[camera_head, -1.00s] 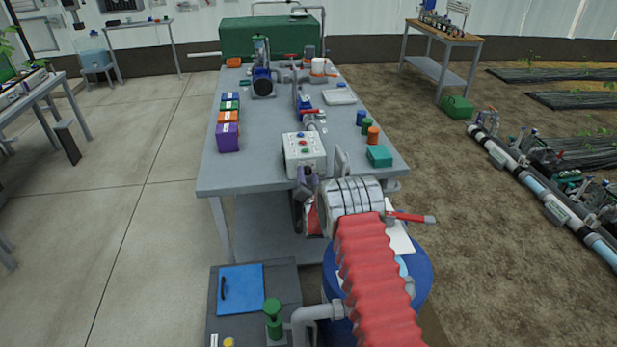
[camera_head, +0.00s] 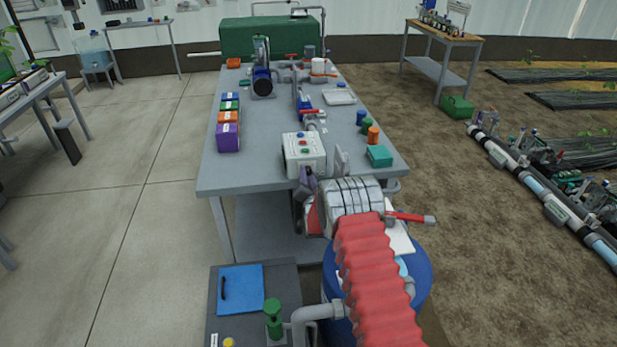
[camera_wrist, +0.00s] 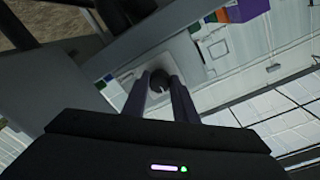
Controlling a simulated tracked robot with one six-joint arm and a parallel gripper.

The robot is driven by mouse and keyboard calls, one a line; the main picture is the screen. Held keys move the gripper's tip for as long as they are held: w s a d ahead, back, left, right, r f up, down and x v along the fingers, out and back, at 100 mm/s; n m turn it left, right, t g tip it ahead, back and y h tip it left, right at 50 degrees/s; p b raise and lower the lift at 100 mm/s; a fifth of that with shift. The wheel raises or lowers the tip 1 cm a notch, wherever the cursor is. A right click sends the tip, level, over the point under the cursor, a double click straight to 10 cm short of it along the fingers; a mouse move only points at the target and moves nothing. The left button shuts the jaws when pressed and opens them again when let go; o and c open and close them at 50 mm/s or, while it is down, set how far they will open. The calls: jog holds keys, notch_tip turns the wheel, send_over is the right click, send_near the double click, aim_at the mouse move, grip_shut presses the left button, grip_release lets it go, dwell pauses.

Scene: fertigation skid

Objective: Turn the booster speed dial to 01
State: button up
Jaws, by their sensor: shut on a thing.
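The grey-white control box (camera_head: 304,155) with coloured buttons on top stands at the near edge of the bench. My gripper (camera_head: 306,186) is at the box's near side, mostly hidden behind my arm in the head view. In the wrist view my gripper (camera_wrist: 160,85) has its two dark fingers on either side of a small dark round knob, the booster speed dial (camera_wrist: 159,79), and is shut on it. The dial sits on a pale panel (camera_wrist: 180,62). The dial's marks and setting cannot be read. The dial is hidden in the head view.
Purple, orange, green and blue boxes (camera_head: 228,137) line the bench's left edge. A teal box (camera_head: 379,156) and small coloured bottles (camera_head: 373,135) stand at right. A blue drum (camera_head: 424,280) and a pipe with a green valve (camera_head: 273,310) are below the bench's near edge.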

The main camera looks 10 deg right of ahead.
jog(key=shift+d+f+n, duration=0.1)
jog(key=shift+d+n, duration=0.05)
jog(key=shift+n, duration=0.25)
jog(key=n, duration=0.5)
jog(key=shift+f, duration=0.1)
jog(key=n, duration=0.6)
jog(key=shift+d, duration=0.1)
jog(key=shift+n, duration=0.3)
jog(key=o, duration=1)
jog(key=shift+t+y, duration=0.3)
jog(key=shift+o, duration=0.2)
jog(key=shift+s, duration=0.1)
jog(key=s, duration=1.3)
jog(key=shift+s+a+f, duration=0.2)
jog(key=shift+s+f, duration=0.1)
